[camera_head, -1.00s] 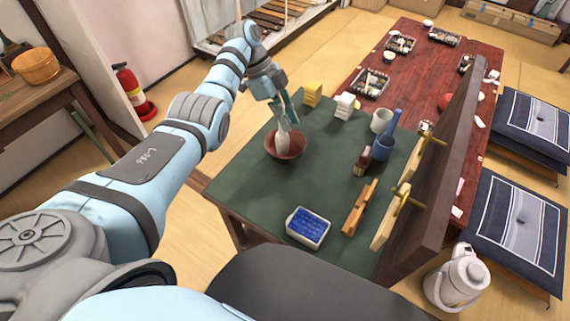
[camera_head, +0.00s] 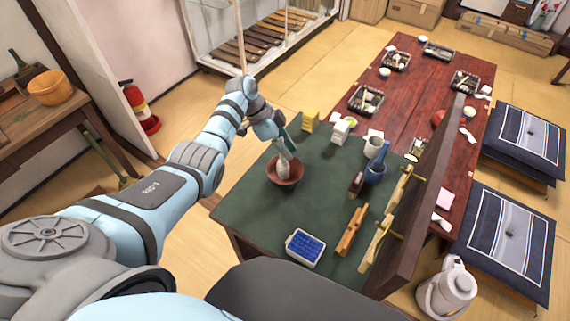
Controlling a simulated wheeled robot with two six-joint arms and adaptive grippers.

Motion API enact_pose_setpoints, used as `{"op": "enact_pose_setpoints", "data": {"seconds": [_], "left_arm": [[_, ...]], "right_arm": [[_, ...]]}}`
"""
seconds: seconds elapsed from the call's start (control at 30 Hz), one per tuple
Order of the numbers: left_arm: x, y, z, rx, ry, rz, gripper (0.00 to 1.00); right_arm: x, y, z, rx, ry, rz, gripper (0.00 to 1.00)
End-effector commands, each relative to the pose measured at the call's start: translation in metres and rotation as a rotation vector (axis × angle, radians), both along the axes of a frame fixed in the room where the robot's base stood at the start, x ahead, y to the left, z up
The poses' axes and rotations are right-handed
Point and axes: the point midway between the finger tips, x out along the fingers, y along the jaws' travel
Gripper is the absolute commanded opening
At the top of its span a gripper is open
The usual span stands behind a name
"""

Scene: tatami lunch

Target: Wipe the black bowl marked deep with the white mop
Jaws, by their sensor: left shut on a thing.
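A reddish-brown bowl (camera_head: 285,183) stands on the left part of the dark green table top (camera_head: 250,215). The white mop (camera_head: 283,169) is upright with its lower end inside this bowl. My left gripper (camera_head: 288,154) is above the bowl, shut on the mop's upper part. The gripper and arm hide much of the mop's handle. I see no plainly black bowl on the green table, and no "deep" marking is readable. My right gripper is not in view.
A blue-filled tray (camera_head: 304,249) lies in front. A tall dark board (camera_head: 422,215) edges the right side. Space immediately around the bowl is clear.

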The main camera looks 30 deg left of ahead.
Motion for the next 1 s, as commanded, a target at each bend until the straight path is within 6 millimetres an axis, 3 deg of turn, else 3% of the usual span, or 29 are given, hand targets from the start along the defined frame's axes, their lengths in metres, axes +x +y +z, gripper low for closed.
{"op": "enact_pose_setpoints", "data": {"seconds": [0.03, 0.4, 0.5, 0.6, 0.87, 1.0], "left_arm": [[-0.002, -0.001, 0.011, 0.000, 0.006, 0.043, 0.00], [-0.001, -0.001, 0.011, -0.001, 0.003, 0.553, 0.00], [0.001, -0.001, 0.003, 0.000, -0.003, 0.727, 0.00], [0.002, 0.000, 0.002, -0.002, -0.001, 0.792, 0.00], [0.002, 0.000, 0.001, -0.001, 0.000, 0.793, 0.00], [0.002, 0.002, -0.004, 0.000, -0.003, 0.639, 0.00]], "right_arm": [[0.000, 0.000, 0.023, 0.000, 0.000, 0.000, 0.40], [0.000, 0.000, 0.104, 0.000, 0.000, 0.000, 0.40], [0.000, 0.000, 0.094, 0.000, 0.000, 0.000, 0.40], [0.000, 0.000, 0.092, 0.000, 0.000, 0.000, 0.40], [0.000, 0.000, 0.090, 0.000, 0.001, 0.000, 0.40], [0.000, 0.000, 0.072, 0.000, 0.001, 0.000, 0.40]]}}
